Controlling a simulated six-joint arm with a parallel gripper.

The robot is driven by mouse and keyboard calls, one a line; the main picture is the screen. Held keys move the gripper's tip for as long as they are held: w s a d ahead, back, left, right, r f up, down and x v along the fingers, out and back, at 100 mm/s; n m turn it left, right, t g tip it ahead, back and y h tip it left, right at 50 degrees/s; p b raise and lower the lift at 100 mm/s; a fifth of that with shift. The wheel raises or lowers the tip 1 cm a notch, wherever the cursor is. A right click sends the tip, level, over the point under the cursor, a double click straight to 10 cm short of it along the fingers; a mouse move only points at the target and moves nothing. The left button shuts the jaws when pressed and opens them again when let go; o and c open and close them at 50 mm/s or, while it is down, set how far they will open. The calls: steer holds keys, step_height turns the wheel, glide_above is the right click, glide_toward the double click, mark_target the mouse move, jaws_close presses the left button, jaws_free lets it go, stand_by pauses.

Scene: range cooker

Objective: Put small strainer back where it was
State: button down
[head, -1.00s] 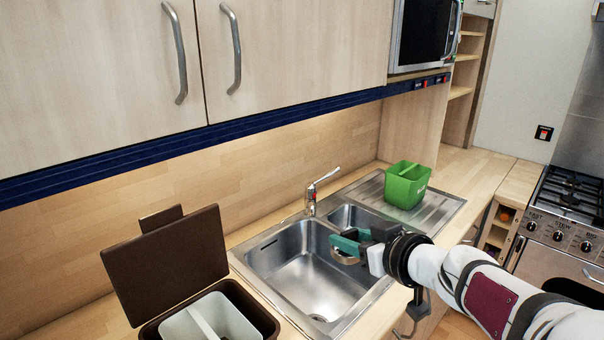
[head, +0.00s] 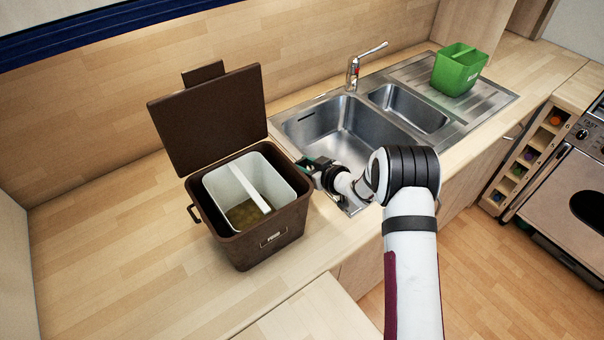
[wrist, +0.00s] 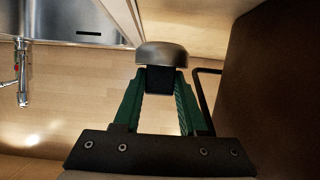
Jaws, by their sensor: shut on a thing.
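My gripper (head: 312,168) is at the left edge of the sink, close to the right side of the brown bin. In the wrist view its green fingers (wrist: 161,80) are shut on the small strainer (wrist: 163,53), a rounded grey metal piece at the fingertips. Only the strainer's outer side shows there. In the head view the strainer is hidden or too small to make out.
The lidded brown bin (head: 257,243) stands open with a white inner bucket (head: 222,191); its wall fills the right of the wrist view (wrist: 275,95). The sink (head: 345,125) has a tap (head: 353,72). A green caddy (head: 459,70) stands on the drainer. The left counter (head: 100,220) is clear.

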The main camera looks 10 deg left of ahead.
step_height(320, 180, down, 4)
steer(key=shift+a+f, duration=0.1)
steer(key=shift+a, duration=0.05)
steer(key=shift+f, duration=0.15)
steer(key=shift+c, duration=2.3)
jaws_free()
